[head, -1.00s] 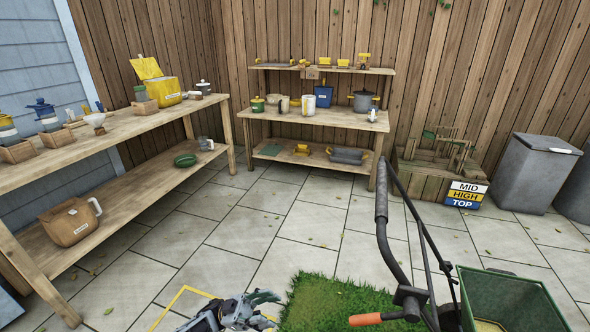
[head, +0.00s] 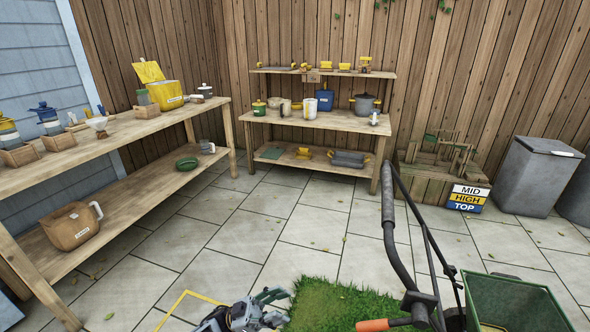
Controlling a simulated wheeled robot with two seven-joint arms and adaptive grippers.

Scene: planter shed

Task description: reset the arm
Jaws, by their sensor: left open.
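My left gripper (head: 271,309) shows at the bottom middle of the head view, low over the paving beside the grass patch. Its fingers are apart and nothing shows between them. Most of its arm is below the picture's edge. My right gripper is not in view.
A wooden bench (head: 139,131) with pots and tools runs along the left. Wooden shelves (head: 335,124) stand at the back. A green spreader (head: 514,302) with a black handle (head: 388,205) stands at the right, by the grass (head: 335,303). Paving (head: 235,235) in the middle is clear.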

